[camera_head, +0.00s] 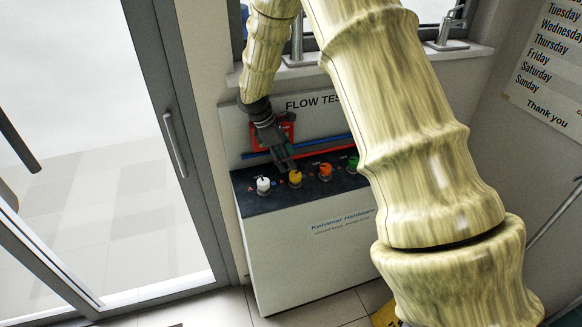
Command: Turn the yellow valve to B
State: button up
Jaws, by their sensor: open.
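The yellow valve (295,178) is a small knob with a dark pointer, on the dark top of the flow test bench (262,202). It is second from the left in a row of valves. My gripper (288,166) points down just above and behind the yellow valve, partly over it. It is open, and no object shows in it. I cannot tell whether its fingers touch the knob. The letter marks around the yellow valve are too small to read clearly.
A white valve (263,185) is to the left; an orange valve (325,171) and a green valve (353,164) are to the right. A red box (287,128) and red and blue pipes are behind. A glass door (172,145) is at left. My arm hides the bench's right side.

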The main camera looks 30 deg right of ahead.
jog(key=shift+v, duration=2.5)
jog(key=shift+a+f, duration=0.1)
